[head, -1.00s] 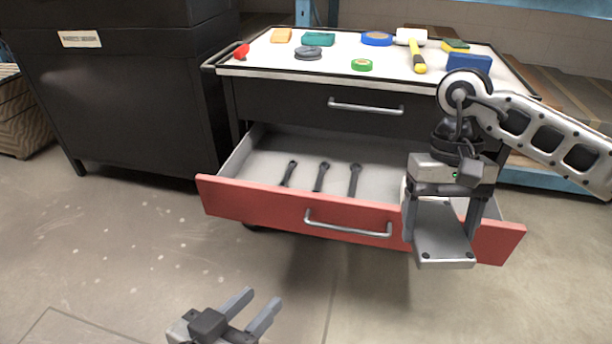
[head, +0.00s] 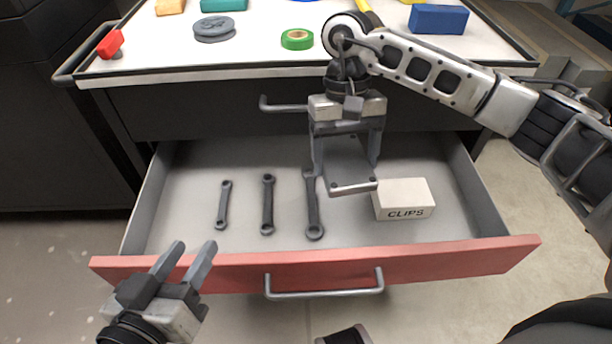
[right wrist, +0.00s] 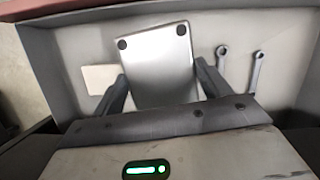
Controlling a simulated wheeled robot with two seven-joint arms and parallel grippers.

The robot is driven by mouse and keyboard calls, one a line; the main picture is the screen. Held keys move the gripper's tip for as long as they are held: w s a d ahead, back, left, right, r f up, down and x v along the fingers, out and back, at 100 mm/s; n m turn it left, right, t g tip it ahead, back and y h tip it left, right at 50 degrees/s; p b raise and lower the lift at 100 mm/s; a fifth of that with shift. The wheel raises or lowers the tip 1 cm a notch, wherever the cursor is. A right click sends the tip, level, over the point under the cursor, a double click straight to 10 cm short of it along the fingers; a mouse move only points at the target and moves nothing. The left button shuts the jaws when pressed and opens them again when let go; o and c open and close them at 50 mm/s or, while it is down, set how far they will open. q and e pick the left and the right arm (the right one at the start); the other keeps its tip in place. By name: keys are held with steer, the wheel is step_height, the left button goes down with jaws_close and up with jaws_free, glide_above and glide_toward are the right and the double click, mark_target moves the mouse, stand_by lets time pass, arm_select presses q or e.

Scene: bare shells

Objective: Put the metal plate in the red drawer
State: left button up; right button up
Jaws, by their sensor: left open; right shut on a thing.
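The red drawer (head: 230,270) is pulled open below the cart's white top. My right gripper (head: 345,175) is shut on the metal plate (head: 350,178) and holds it over the drawer, between the wrenches and a white box. The right wrist view also shows the plate (right wrist: 160,65), a grey sheet with dark round spots at two corners, between my right fingers. Whether the plate touches the drawer floor, I cannot tell. My left gripper (head: 190,252) is open and empty at the left end of the drawer's red front.
Several dark wrenches (head: 267,205) lie in the drawer's left and middle. A white CLIPS box (head: 405,198) sits at its right. The cart top (head: 270,52) above bears tape, a grey coil and blocks. The drawer's far left floor is bare.

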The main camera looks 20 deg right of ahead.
steer(key=m+b, duration=0.1)
steer(key=m, duration=0.1)
glide_above(344, 227)
steer(key=w, duration=0.1)
step_height(344, 227, down, 7)
step_height(344, 227, down, 6)
steer(key=shift+w+d+f+b, duration=0.1)
steer(key=shift+b, duration=1)
step_height(344, 227, down, 3)
steer(key=shift+b, duration=0.55)
steer(key=shift+f, duration=0.4)
arm_select(q)
steer(key=shift+s+d+r+n+t+h, duration=0.1)
steer(key=shift+d+r+n+t+h, duration=0.25)
steer(key=shift+r+h, duration=0.2)
steer(key=shift+d+r+n+t+h, duration=0.2)
steer(key=shift+r+n+t+h, duration=0.25)
steer(key=shift+r, duration=0.1)
steer(key=shift+f, duration=0.1)
arm_select(e)
steer(key=shift+f, duration=0.15)
